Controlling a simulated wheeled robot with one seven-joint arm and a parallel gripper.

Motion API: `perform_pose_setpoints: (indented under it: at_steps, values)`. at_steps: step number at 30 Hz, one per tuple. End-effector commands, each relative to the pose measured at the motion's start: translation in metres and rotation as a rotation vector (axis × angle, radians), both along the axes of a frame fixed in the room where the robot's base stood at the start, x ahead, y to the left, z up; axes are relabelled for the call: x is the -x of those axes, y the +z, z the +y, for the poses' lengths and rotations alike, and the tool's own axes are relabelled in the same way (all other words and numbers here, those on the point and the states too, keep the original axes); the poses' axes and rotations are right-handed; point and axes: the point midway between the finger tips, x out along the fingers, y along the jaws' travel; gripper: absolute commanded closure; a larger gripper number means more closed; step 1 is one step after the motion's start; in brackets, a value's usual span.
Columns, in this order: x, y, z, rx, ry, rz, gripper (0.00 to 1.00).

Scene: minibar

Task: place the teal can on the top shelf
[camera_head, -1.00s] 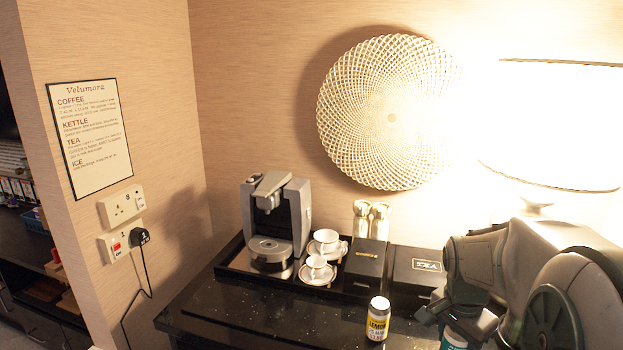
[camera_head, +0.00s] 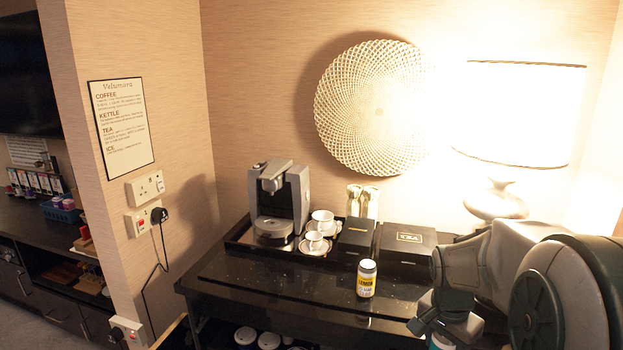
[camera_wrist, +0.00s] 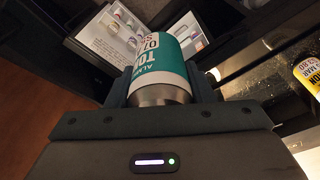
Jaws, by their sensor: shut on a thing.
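The teal can (camera_wrist: 172,70), with white bands and lettering and a bare metal end, is between the two dark fingers of my gripper (camera_wrist: 160,86) in the wrist view. My gripper is shut on it. In the head view my gripper (camera_head: 441,322) is at the front right of the black counter, and only a small part of the teal can (camera_head: 440,342) shows at the bottom edge. I cannot tell which surface is the top shelf. Open space below the counter (camera_head: 225,290) holds pale round-topped items (camera_head: 268,340), partly cut off.
A yellow-labelled bottle (camera_head: 366,279) stands on the counter, left of my gripper. Behind it are a coffee machine (camera_head: 280,200), cups (camera_head: 318,232), a tea box (camera_head: 407,243) and a lamp (camera_head: 520,110). A card with pictures (camera_wrist: 115,35) lies beyond the can.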

Motion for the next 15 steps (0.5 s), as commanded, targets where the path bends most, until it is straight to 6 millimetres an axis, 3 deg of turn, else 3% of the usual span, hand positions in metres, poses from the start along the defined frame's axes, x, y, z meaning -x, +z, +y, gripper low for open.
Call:
perform_pose_setpoints:
  at_steps: [8, 15]
  values:
    - [-0.024, -0.044, 0.018, 0.006, 0.215, 0.014, 0.81]
    - [-0.049, -0.111, 0.056, 0.004, 0.544, 0.023, 0.81]
